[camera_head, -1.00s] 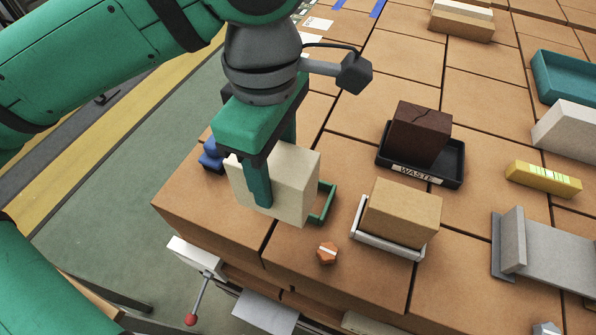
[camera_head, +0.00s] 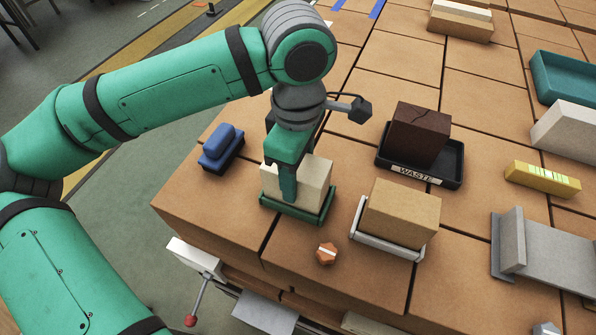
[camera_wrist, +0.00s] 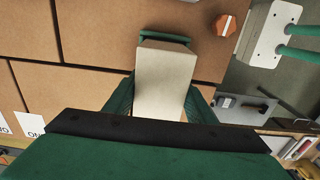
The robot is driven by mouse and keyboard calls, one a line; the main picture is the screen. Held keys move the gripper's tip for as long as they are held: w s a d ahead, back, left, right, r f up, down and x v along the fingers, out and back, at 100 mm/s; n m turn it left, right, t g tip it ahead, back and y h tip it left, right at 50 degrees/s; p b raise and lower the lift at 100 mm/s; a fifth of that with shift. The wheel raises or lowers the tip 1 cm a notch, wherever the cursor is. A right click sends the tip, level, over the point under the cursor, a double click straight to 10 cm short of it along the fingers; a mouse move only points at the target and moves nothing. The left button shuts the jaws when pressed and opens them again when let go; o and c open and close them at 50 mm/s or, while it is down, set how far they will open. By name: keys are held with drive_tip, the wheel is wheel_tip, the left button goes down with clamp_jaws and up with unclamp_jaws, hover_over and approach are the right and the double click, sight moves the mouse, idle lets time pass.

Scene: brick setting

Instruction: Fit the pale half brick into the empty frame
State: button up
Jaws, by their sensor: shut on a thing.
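The pale half brick (camera_head: 312,180) sits upright within the green frame (camera_head: 318,215) near the left part of the brick-topped surface. My gripper (camera_head: 288,188) is shut on the pale half brick, with its fingers on two opposite sides. In the wrist view the pale half brick (camera_wrist: 163,80) is between my two green fingers, and an edge of the green frame (camera_wrist: 165,38) shows just beyond it. The brick's lower edges are hidden by the frame's rim, so I cannot tell whether it rests fully on the bottom.
A tan brick (camera_head: 402,208) sits in a white frame (camera_head: 388,243) to the right. Behind it is a dark brick (camera_head: 420,132) in a black WASTE tray (camera_head: 457,165). A small orange hexagonal piece (camera_head: 326,253) lies in front. A blue-handled brush or block (camera_head: 222,145) is at the left.

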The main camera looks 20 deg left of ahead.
drive_tip(key=shift+w+f, duration=0.1)
drive_tip(key=o, duration=1.6)
drive_tip(key=shift+c, duration=0.2)
wheel_tip(320, 180, up, 12)
drive_tip(key=shift+r, duration=0.1)
